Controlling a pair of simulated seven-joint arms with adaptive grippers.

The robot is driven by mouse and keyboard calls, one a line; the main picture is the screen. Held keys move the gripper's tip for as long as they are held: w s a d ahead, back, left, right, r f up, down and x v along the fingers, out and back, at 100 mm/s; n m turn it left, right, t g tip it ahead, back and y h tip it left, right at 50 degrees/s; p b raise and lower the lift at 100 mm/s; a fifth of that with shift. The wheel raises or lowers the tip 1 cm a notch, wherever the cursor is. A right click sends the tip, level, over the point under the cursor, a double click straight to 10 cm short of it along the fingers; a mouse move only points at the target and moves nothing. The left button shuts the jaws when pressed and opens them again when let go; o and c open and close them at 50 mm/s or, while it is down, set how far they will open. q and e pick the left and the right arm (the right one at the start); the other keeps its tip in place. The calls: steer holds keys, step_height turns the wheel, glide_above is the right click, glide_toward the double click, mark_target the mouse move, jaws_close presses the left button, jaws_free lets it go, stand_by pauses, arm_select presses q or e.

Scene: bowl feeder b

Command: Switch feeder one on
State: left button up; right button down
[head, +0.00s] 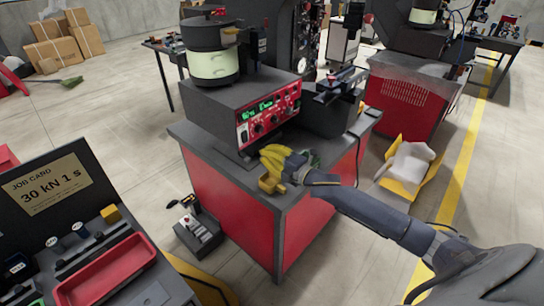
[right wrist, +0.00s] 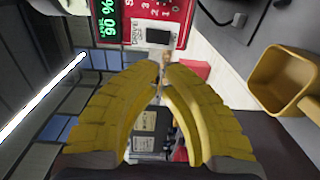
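The feeder's red control panel (head: 268,114) is on the front of a dark housing on the red bench, with a lit green display (head: 258,110) and a row of dark knobs below. The bowl (head: 212,60) stands on top. My right gripper (head: 268,158) is in front of the panel's lower edge, apart from it. In the right wrist view its yellow fingers (right wrist: 162,68) curve together with tips almost meeting and nothing clear between them. The panel (right wrist: 160,12) shows beyond the tips, with a green display reading 90 %. My left gripper is not in view.
A yellow scoop (head: 270,184) is at the bench's front edge, close to my right gripper. A second red machine (head: 403,100) stands behind right.

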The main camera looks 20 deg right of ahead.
steer(key=shift+v, duration=1.1)
steer(key=shift+r, duration=0.15)
